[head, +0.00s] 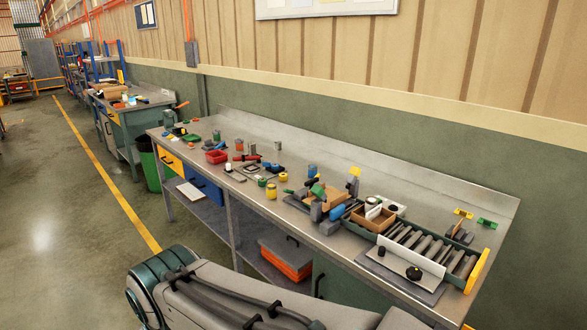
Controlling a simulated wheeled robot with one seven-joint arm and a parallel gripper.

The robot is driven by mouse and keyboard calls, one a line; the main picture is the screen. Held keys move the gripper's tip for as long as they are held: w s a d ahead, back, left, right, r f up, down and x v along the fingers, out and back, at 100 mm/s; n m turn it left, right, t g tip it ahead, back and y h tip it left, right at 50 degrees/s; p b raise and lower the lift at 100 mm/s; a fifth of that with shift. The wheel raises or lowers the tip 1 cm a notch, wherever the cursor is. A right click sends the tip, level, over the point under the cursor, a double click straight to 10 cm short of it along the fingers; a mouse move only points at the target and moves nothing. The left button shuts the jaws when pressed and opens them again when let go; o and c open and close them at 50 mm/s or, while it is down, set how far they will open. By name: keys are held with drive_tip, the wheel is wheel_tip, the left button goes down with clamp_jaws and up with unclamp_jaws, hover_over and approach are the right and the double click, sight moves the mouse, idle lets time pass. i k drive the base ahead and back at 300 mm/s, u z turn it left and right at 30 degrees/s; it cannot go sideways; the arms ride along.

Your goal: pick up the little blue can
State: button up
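Several small blue things lie on the long metal workbench (432,211). A small upright blue piece (312,171) stands toward the back, right of the bench's middle. A blue rounded piece (337,212) lies tilted among grey and green parts. At this size I cannot tell which of these is the little blue can. My gripper is not in view; only a grey and dark green part of my arm shows at the bottom, in front of the bench.
A roller tray (478,277) with a yellow end fills the bench's right end. A wooden box (372,220) sits beside it. A red bin (216,156) stands toward the left. A wall runs behind the bench. Open floor (60,220) lies left.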

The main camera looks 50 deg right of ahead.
sight(313, 169)
drive_tip(key=i, duration=2.3)
drive_tip(key=z, duration=3.35)
drive_tip(key=i, duration=1.5)
drive_tip(key=u, duration=0.05)
